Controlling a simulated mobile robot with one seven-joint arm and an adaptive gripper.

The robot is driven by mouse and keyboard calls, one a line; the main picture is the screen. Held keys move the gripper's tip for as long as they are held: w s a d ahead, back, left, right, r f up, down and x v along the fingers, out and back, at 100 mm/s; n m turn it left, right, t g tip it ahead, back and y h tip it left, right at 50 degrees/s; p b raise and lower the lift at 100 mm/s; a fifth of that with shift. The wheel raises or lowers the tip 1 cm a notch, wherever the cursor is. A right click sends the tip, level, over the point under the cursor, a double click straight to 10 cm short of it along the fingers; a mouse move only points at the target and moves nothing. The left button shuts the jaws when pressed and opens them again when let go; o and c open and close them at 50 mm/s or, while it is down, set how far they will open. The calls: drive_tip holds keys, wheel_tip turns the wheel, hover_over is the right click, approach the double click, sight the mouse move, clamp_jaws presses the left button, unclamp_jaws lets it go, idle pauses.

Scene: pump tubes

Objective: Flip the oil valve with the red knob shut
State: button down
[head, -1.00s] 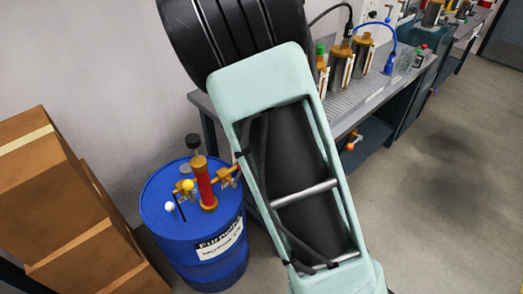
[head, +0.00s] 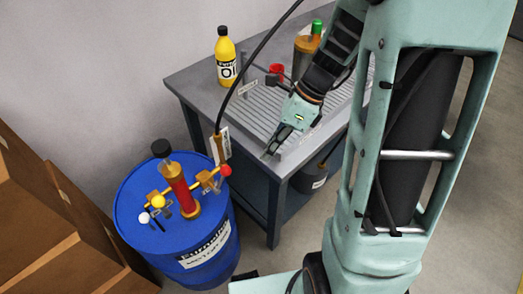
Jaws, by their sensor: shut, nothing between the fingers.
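The red knob (head: 226,170) is at the right end of the brass valve fitting (head: 207,181). The fitting belongs to a red pump tube (head: 181,190) that stands upright on a blue oil drum (head: 150,248). My gripper (head: 268,155) is over the front left corner of the grey workbench, above and to the right of the red knob, and apart from it. It points down and left, with its fingers closed and empty. The exact angle of the red-knob lever is too small to tell.
A yellow knob (head: 158,202) and a white knob (head: 145,218) are on the pump's left side. A yellow oil bottle (head: 226,58) stands on the workbench (head: 190,78). A black hose runs down to the fitting. Cardboard boxes (head: 60,215) stand at the left.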

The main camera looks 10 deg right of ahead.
sight(222, 180)
drive_tip(key=a+f+b, duration=0.2)
drive_tip(key=a+f, duration=0.4)
drive_tip(key=a, duration=0.1)
drive_tip(key=shift+w+a+f, duration=0.15)
drive_tip(key=shift+w+f, duration=0.05)
drive_tip(key=shift+w, duration=0.25)
drive_tip(key=shift+r, duration=0.15)
drive_tip(key=shift+s+a+r+h+p, duration=0.1)
drive_tip(key=shift+a+h+p, duration=0.15)
drive_tip(key=shift+p, duration=0.25)
